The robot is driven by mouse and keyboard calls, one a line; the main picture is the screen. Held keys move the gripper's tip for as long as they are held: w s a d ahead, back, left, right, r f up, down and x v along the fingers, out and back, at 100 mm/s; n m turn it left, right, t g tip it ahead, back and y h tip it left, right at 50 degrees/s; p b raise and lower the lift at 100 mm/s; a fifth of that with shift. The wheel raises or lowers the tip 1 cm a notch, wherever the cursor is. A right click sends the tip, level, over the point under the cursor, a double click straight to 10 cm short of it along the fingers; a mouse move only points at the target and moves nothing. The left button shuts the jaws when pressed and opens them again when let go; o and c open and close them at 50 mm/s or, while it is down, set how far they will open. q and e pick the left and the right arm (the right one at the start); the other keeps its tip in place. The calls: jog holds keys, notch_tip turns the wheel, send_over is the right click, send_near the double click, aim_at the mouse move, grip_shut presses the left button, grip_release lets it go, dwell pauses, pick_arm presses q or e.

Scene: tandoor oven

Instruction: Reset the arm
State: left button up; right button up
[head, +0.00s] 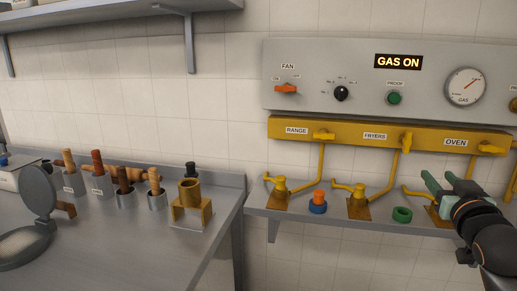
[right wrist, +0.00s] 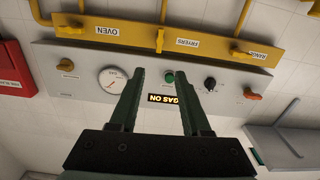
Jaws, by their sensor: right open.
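My right arm comes in from the right edge of the head view. Its right gripper (head: 440,177) has green fingers that stand apart, with nothing between them. It is in front of the wall below the OVEN valve (head: 489,148), over the right part of the steel shelf (head: 335,217). In the right wrist view the fingers of the right gripper (right wrist: 162,76) are spread toward the grey control panel (right wrist: 75,87), which appears upside down. My left gripper is not in view.
The yellow gas manifold (head: 350,135) runs under the grey panel (head: 330,70). On the shelf are yellow valve fittings (head: 279,188), an orange-and-blue piece (head: 318,203) and a green ring (head: 402,215). A steel counter (head: 130,235) at left holds wooden-handled tools (head: 97,165).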

jog(key=s+a+f+n+g+y+p, duration=0.25)
jog(key=a+f, duration=0.25)
jog(key=f, duration=0.7)
jog(key=s+a+f+n+g+y+p, duration=0.1)
jog(key=s+a+f+g+p, duration=0.2)
jog(key=f, duration=0.9)
pick_arm(q)
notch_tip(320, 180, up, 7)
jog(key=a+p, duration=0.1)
jog(key=p, duration=0.1)
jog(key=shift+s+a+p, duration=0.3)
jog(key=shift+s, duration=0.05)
pick_arm(e)
jog(key=s+a+f+g+y, duration=0.1)
jog(key=s+a+f, duration=0.5)
jog(key=s+f, duration=0.3)
jog(key=s+a+f+g+y, duration=0.2)
jog(key=s+a+f, duration=0.4)
jog(key=s, duration=0.8)
notch_tip(320, 180, down, 3)
jog(key=shift+a+r, duration=0.1)
jog(key=shift+a, duration=0.25)
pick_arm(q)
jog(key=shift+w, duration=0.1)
pick_arm(e)
jog(key=shift+n, duration=0.25)
